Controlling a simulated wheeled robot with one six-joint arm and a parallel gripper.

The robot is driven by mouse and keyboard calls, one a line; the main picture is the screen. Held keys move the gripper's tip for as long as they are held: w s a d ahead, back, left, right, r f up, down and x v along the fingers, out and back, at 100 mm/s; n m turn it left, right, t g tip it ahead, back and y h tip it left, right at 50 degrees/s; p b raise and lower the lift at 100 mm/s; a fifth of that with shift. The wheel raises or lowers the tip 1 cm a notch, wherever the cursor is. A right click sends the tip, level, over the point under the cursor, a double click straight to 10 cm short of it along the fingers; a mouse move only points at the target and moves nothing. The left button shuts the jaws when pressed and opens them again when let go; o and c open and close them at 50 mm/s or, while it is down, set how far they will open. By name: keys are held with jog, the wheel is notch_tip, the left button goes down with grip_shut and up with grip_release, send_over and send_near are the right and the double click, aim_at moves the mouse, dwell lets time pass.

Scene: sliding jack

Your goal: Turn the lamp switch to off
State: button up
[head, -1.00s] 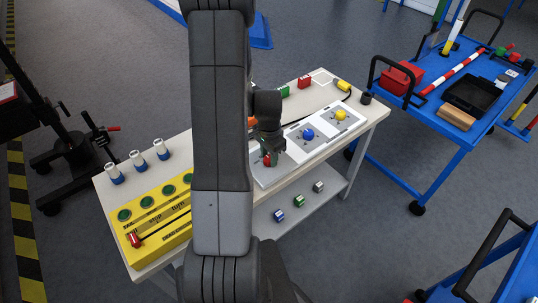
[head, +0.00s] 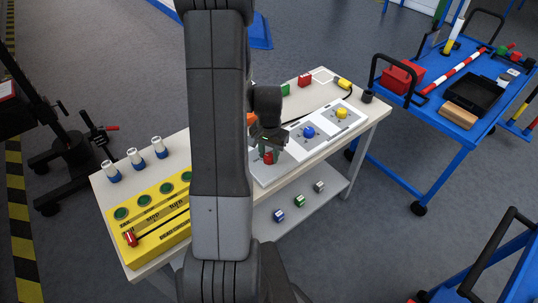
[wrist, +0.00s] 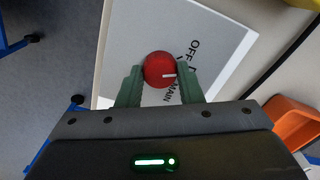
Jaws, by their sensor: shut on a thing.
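A red round knob (wrist: 159,70) with a white pointer line sits on a pale panel (wrist: 150,25) printed with "OFF" and "MAIN". The pointer line lies toward the right in the wrist view. My gripper (wrist: 161,84) is shut on the red knob, one green finger on each side. In the head view my gripper (head: 268,148) is over the red knob (head: 268,158) at the near-left end of a row of switches. A blue knob (head: 308,132) and a yellow knob (head: 342,113) are on the panels beyond. Their labels are too small to read.
A yellow box (head: 145,218) with green buttons and a red handle is at the bench's left end. Several white-and-blue cylinders (head: 134,157) stand behind it. An orange bin (wrist: 293,122) is close by my gripper. Blue carts (head: 455,140) stand to the right.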

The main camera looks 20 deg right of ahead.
aim_at(269, 156)
jog(key=shift+n+b, duration=0.5)
jog(key=shift+n, duration=1.4)
jog(key=o, duration=1)
jog(key=shift+r, duration=0.15)
notch_tip(269, 156, up, 14)
jog(key=shift+f+p, duration=0.2)
jog(key=shift+p, duration=0.2)
jog(key=shift+f, duration=0.15)
